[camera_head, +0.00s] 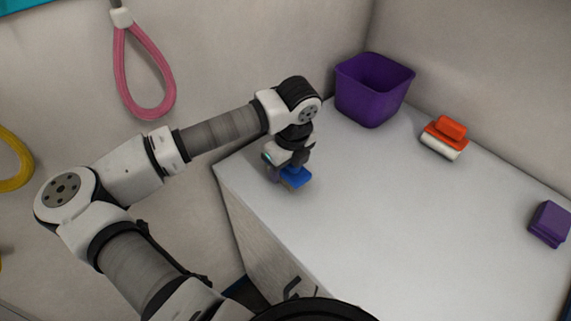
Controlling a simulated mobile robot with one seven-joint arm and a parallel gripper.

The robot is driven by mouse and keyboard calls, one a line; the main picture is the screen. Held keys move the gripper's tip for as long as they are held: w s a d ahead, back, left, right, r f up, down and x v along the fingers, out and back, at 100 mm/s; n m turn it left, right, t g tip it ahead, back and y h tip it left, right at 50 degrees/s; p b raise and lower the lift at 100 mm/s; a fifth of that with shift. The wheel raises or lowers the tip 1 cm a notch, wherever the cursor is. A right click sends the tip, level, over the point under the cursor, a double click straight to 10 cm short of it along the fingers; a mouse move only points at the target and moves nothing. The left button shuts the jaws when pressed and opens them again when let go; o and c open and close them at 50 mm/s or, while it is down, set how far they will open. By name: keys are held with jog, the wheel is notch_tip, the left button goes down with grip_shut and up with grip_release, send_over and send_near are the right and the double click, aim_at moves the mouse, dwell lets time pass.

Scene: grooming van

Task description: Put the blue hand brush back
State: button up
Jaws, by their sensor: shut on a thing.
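The blue hand brush (296,178) is at the left end of the white counter, directly under my gripper (290,171). My gripper points down and is shut on the brush. The gripper's body hides part of the brush. I cannot tell whether the brush touches the counter or is held just above it.
A purple bin (372,90) stands at the counter's back corner. An orange brush (444,137) with a white underside lies to its right, and a purple brush (549,224) lies at the far right. The middle of the white counter (400,225) is clear. A pink loop (145,75) and a yellow loop (14,160) hang on the left wall.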

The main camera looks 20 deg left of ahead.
jog(key=shift+f, duration=0.15)
jog(key=o, duration=1.2)
jog(key=r+b, duration=0.1)
jog(key=r, duration=0.3)
jog(key=d+r+b, duration=0.1)
jog(key=r, duration=0.3)
jog(key=s+r+b, duration=0.1)
jog(key=r, duration=0.3)
jog(key=shift+d+r+b, duration=0.15)
jog(key=shift+d+b, duration=0.15)
